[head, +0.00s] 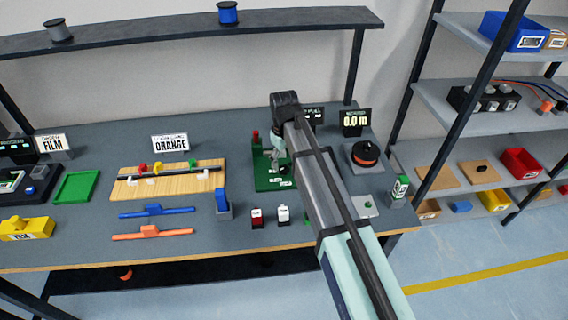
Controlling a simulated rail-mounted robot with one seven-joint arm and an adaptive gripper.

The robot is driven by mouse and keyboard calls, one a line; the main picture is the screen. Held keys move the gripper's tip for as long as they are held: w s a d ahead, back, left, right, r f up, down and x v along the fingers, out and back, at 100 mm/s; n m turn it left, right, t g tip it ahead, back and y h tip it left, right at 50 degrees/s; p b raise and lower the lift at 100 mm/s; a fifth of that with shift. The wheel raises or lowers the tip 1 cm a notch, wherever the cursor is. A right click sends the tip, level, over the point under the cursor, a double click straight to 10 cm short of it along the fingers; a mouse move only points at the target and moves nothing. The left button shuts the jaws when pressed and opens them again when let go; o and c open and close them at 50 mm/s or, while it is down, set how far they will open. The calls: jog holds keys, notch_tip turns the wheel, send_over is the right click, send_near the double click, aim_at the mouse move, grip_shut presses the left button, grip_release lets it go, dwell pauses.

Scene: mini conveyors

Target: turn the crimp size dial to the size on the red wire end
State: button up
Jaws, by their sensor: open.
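A green base (266,181) with white labels stands on the bench, left of my arm; it may be the crimp station. A red part (256,137) rises at its back left. My gripper (275,164) is low over this base, open, with nothing visible between its fingers. The crimp size dial cannot be made out; my gripper and arm cover part of the station. A small red block with a pale label (256,218) stands in front of the base and may be the red wire end. Its print is too small to read. A white block (283,215) stands beside it.
A blue upright block (223,204) stands left of the red block. A wooden board (167,182) with coloured clips lies further left. A black spool unit (365,156) and a green-white box (399,188) stand right of my arm. The bench front near the small blocks is clear.

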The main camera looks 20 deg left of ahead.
aim_at(284, 168)
jog(key=shift+f, duration=1.55)
jog(key=c, duration=1.1)
